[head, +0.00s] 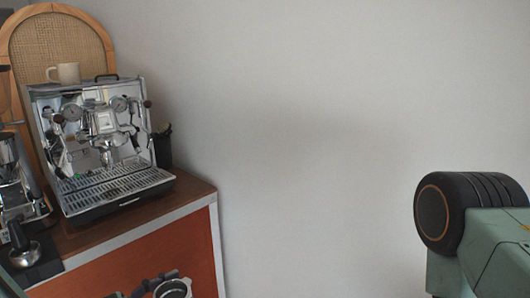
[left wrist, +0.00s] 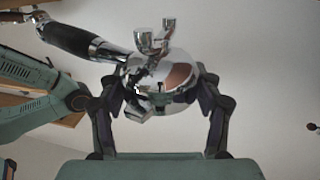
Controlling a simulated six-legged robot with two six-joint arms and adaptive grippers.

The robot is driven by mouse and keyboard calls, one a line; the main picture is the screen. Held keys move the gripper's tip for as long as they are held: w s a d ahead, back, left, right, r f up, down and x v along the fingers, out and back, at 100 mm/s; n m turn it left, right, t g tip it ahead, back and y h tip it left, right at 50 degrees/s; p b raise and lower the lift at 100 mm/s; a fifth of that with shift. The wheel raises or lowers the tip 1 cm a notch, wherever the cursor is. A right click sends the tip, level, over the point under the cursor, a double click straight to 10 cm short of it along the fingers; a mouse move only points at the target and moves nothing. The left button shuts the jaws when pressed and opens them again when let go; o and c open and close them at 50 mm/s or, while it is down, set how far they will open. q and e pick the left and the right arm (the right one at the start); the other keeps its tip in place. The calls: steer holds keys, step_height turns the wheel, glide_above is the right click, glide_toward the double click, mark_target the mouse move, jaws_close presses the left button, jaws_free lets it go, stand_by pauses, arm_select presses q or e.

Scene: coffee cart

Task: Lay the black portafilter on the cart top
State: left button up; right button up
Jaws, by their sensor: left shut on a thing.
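The portafilter has a chrome head (left wrist: 150,75) with a double spout and a black handle (left wrist: 68,40) running to the upper left in the left wrist view. My left gripper (left wrist: 160,88) is shut on the chrome head, one finger on each side. In the head view the portafilter's round rim (head: 174,289) shows at the bottom edge, in front of the cart's orange panel and below the top's edge in the picture; the rest is cut off. The brown cart top (head: 192,192) is at the left. My right gripper is out of view.
A chrome espresso machine (head: 105,145) with a cup (head: 65,73) on it fills much of the cart top. A grinder (head: 18,180) and a tamper (head: 22,247) stand at the left. A narrow strip of top is bare before and right of the machine.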

arm_select(q)
steer(key=s+a+f+t+b, duration=0.1)
steer(key=s+a+n+y+b, duration=0.1)
steer(key=b, duration=0.1)
steer(key=shift+s+f+t+b, duration=0.3)
steer(key=shift+s+f+t, duration=0.1)
steer(key=shift+w+a+r+n+t+y, duration=0.1)
steer(key=shift+a+r+n+t+y, duration=0.15)
steer(key=shift+n+y, duration=0.2)
steer(key=shift+r+n+t+y, duration=0.1)
steer(key=shift+n+t+y, duration=0.25)
steer(key=shift+y, duration=0.1)
steer(key=shift+a+n+t+y, duration=0.15)
steer(key=shift+n+t+y, duration=0.15)
steer(key=shift+t+y, duration=0.15)
steer(key=shift+w+f+n+t+y, duration=0.1)
steer(key=shift+f+n+t+y, duration=0.45)
steer(key=shift+y, duration=0.3)
steer(key=shift+f+n+y, duration=0.15)
steer(key=shift+n+y, duration=0.1)
steer(key=shift+y, duration=0.05)
steer(key=shift+s+d+f, duration=0.95)
steer(key=shift+s+f, duration=0.05)
steer(key=shift+f, duration=0.1)
